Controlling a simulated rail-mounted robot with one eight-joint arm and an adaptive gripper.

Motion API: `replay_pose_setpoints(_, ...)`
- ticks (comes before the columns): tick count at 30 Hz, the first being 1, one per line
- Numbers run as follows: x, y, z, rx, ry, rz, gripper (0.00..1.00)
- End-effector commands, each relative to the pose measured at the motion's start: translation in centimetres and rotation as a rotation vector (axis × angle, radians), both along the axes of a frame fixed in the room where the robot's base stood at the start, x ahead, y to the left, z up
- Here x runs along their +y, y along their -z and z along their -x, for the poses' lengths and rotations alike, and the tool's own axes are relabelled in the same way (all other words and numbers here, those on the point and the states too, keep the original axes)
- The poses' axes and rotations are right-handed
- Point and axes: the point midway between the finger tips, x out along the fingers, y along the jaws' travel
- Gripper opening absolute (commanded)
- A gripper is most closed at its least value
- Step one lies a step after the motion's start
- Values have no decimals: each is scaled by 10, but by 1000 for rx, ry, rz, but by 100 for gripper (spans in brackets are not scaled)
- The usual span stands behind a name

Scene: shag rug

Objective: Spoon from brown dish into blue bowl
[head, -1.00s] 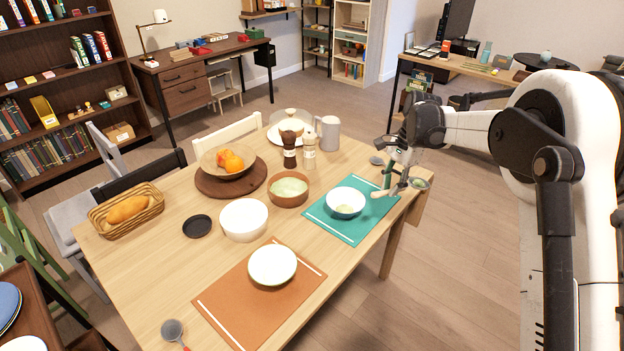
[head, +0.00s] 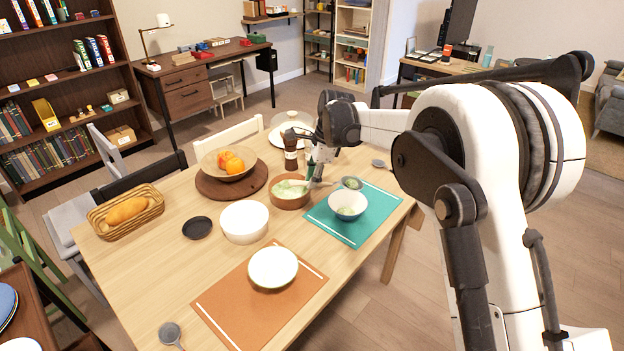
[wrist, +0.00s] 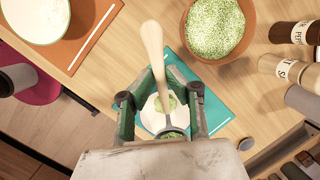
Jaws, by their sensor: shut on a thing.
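My gripper (head: 316,176) is shut on the handle of a grey-headed spoon (head: 351,183) with a pale handle. The spoon lies roughly level, its head above the far rim of the blue bowl (head: 348,213) and its handle end toward the brown dish (head: 291,203). In the wrist view the handle (wrist: 152,42) points up the picture; the spoon head (wrist: 174,134) is partly hidden, with some green in it. The blue bowl sits on the teal mat with a little green inside. The brown dish, left of it, holds much chopped green food, plain in the wrist view (wrist: 215,28).
The pepper mill (head: 290,155) and other shakers stand behind the brown dish, close to my gripper. A white bowl (head: 244,222) is to its left. Another white bowl (head: 273,268) sits on the orange mat (head: 235,308). A grey spoon (head: 170,333) lies at the near left edge.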

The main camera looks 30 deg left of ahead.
Motion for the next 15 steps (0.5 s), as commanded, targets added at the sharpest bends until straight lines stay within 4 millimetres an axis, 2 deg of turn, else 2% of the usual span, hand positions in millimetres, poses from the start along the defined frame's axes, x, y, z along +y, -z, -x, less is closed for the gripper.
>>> replay_pose_setpoints(15, -6, 22, 8, -349, 113, -300, 0)
